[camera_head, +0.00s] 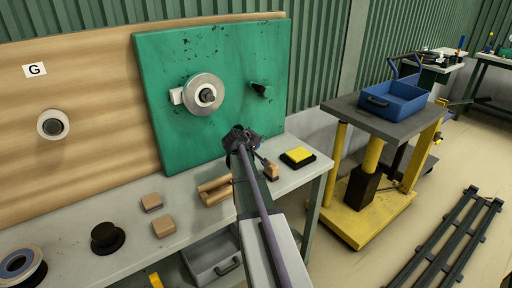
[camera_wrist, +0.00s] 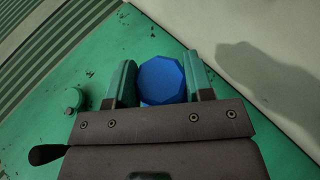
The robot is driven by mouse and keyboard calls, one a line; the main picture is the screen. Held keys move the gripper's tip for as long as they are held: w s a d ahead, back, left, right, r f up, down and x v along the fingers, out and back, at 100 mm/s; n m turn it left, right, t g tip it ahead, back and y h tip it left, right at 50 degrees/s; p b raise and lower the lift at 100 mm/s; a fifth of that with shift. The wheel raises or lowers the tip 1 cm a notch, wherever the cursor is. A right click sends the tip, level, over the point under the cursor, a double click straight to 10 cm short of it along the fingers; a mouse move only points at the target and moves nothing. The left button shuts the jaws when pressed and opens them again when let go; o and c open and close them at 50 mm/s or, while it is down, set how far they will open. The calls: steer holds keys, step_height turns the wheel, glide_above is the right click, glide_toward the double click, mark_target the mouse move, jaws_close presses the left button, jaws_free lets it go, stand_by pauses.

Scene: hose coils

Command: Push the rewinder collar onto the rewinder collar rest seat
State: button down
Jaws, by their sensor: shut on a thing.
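My gripper (camera_head: 240,138) is in front of the lower right part of the green board (camera_head: 155,75). In the wrist view its fingers (camera_wrist: 161,80) are closed on the sides of a blue faceted round piece (camera_wrist: 162,80), which may be the rewinder collar. In the head view this piece is hidden by the gripper. The board carries a grey disc (camera_head: 196,104) with a dark hub, and a dark green stub (camera_head: 261,90) to its right. A green knob (camera_wrist: 73,98) shows on the board in the wrist view. I cannot tell which part is the rest seat.
The bench (camera_head: 150,255) holds wooden blocks (camera_head: 163,226), a black flanged piece (camera_head: 107,237) and a yellow-topped box (camera_head: 298,157). A wooden panel (camera_head: 90,95) with a ringed fitting (camera_head: 53,124) stands left. A cart (camera_head: 350,115) with a blue bin (camera_head: 394,99) stands right.

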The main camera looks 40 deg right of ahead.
steer(key=shift+w+d, duration=0.2)
steer(key=shift+w, duration=1.95)
steer(key=shift+w, duration=0.2)
steer(key=shift+w+d, duration=0.15)
steer(key=shift+w, duration=0.85)
steer(key=shift+w+d, duration=0.1)
steer(key=shift+w, duration=0.9)
steer(key=shift+c, duration=2.2)
jaws_free()
steer(key=shift+o, duration=0.4)
steer(key=shift+s+a+r, duration=0.1)
steer(key=shift+a+r, duration=0.05)
steer(key=shift+p+v, duration=0.9)
steer(key=shift+v, duration=0.45)
steer(key=shift+a, duration=0.1)
steer(key=shift+p+v, duration=0.85)
steer(key=shift+v, duration=0.6)
